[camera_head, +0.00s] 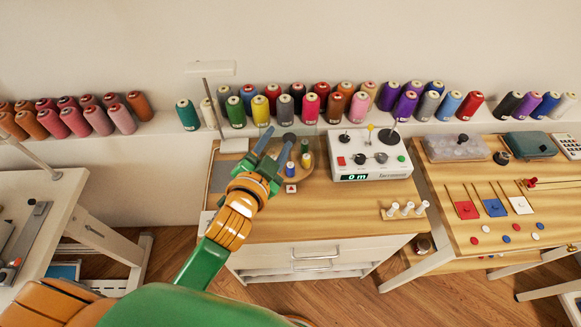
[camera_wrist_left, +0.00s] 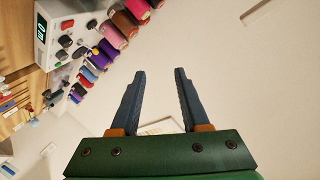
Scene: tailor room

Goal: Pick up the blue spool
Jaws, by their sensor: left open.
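A small blue spool (camera_head: 290,169) stands on the wooden work table, beside a small yellow spool (camera_head: 306,161) and a small dark green spool (camera_head: 304,146). My left gripper (camera_head: 281,136) is over the table, just left of these spools in the head view. Its two blue-grey fingers are apart with nothing between them. In the left wrist view, the open left gripper (camera_wrist_left: 160,72) faces the bare wall, and the small blue spool cannot be made out there. How high the gripper is above the table is hard to tell. My right gripper is not in view.
A white control box (camera_head: 370,155) stands right of the small spools. Several large thread cones, including a yellow one (camera_head: 260,110), line the shelf behind. A white lamp stand (camera_head: 233,144) is at the back left. Small white spools (camera_head: 406,209) stand at the table's front right.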

